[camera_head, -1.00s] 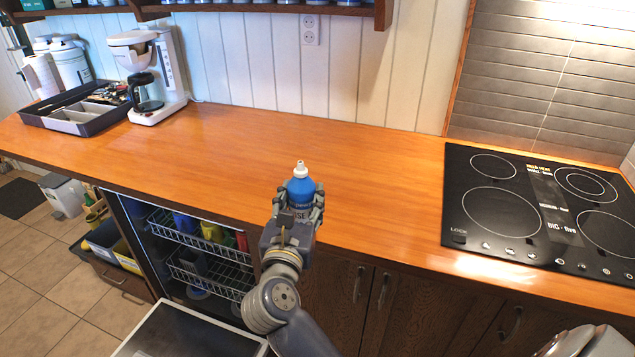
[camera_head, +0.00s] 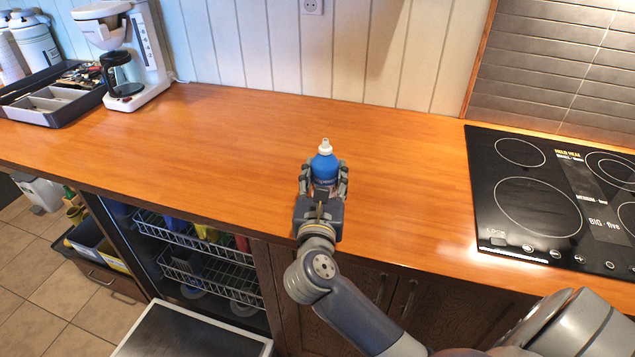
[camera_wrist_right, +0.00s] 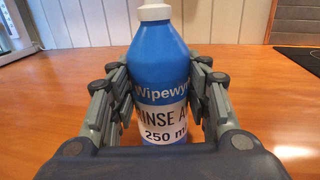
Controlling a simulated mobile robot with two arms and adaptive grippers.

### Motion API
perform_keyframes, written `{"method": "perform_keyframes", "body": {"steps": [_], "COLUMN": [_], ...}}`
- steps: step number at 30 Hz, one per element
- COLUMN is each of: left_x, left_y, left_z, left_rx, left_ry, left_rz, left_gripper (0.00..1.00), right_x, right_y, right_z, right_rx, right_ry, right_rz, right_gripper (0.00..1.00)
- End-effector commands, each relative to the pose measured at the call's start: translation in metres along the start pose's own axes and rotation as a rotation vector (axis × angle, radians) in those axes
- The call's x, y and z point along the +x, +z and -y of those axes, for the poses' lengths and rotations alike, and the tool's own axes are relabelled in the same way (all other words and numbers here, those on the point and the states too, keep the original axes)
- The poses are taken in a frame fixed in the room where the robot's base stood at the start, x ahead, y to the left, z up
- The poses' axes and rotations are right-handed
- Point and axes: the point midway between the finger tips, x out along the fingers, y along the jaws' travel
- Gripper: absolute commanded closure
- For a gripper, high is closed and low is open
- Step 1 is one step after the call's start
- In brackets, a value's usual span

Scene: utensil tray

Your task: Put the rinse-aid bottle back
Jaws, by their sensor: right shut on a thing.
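The rinse-aid bottle (camera_head: 324,165) is blue with a white cap and a white label reading "RINSE A…". It is upright over the wooden counter (camera_head: 240,140), near its front edge; I cannot tell whether its base touches the wood. My right gripper (camera_head: 324,180) is shut on the bottle, one finger on each side. In the right wrist view the bottle (camera_wrist_right: 162,75) stands between both fingers, with its lower end hidden by the gripper body. My left gripper is not in view.
A black cooktop (camera_head: 540,195) lies on the right of the counter. A coffee maker (camera_head: 130,60) and a grey utensil tray (camera_head: 55,115) stand at the left. An open dishwasher with racks (camera_head: 215,270) is below. The counter behind the bottle is clear.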

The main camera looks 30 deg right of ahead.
Motion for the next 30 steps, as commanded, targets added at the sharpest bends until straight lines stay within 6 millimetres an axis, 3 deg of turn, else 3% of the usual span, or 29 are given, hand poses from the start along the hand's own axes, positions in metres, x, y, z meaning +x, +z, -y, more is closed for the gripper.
{"method": "perform_keyframes", "body": {"steps": [6, 12, 13, 15, 28, 30], "left_x": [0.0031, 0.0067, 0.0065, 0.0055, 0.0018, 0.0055], "left_y": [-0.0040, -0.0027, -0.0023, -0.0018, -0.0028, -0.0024], "left_z": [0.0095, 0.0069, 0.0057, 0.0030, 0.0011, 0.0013], "left_rx": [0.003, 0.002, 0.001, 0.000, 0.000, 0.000], "left_ry": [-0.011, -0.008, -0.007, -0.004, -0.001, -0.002], "left_rz": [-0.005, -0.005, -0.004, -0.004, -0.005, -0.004], "left_gripper": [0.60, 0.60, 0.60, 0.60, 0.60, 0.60], "right_x": [0.0003, 0.0001, 0.0001, 0.0002, 0.0004, -0.0066], "right_y": [-0.0028, -0.0077, -0.0079, -0.0068, -0.0018, -0.0055], "right_z": [0.0025, 0.0023, 0.0023, 0.0023, 0.0022, 0.0017], "right_rx": [0.001, 0.001, 0.000, 0.000, 0.000, 0.002], "right_ry": [0.000, 0.000, 0.000, 0.000, 0.000, 0.001], "right_rz": [0.001, 0.000, 0.000, 0.000, 0.001, -0.003], "right_gripper": [1.00, 1.00, 0.53, 0.38, 0.36, 0.36]}}
